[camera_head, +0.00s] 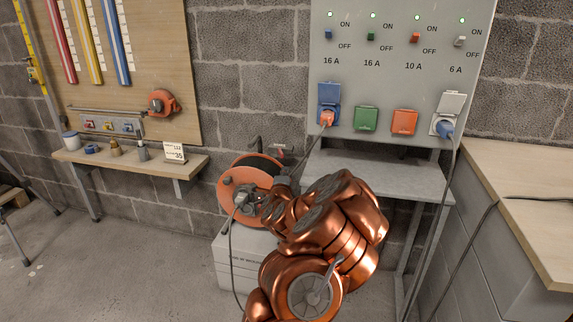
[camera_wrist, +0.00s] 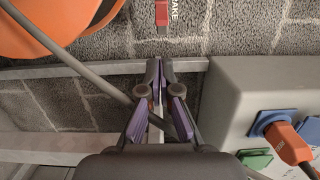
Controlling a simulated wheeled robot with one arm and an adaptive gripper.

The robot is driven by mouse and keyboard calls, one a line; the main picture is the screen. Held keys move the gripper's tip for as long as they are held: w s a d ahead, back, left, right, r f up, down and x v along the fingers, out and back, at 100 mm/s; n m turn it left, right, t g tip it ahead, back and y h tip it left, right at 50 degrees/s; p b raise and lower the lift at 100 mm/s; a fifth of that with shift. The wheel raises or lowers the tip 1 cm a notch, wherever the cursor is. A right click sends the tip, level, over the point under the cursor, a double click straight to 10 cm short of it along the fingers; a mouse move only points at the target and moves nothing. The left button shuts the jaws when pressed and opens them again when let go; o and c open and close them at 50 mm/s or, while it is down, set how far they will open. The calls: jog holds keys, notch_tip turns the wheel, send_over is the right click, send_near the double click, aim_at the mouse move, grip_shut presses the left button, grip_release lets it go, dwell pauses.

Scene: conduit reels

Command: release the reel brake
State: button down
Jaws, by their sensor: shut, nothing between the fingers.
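The cable reel (camera_head: 238,186) has an orange flange and a dark drum and stands on a pale crate at the wall. Its orange edge also shows at the top left of the wrist view (camera_wrist: 50,25). A red piece with a label reading "AKE" (camera_wrist: 162,14), partly cut off, is at the top of the wrist view, beyond my fingertips. My gripper (camera_wrist: 161,66) is shut and empty, with a gap between it and the red piece. In the head view my copper arm reaches to the reel's right side and hides much of that area.
A grey switch panel (camera_head: 395,70) with sockets and plugs stands behind, above a grey shelf (camera_head: 375,175). A grey cable (camera_wrist: 90,70) runs close by my fingers. A wooden shelf (camera_head: 130,165) with small items is at left, a worktop (camera_head: 520,180) at right.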

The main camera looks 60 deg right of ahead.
aim_at(281, 154)
jog(key=shift+b+x, duration=0.85)
jog(key=shift+x, duration=4.1)
jog(key=shift+w+a, duration=0.1)
jog(key=shift+w, duration=0.05)
jog(key=shift+g+p, duration=0.3)
jog(key=shift+p, duration=0.05)
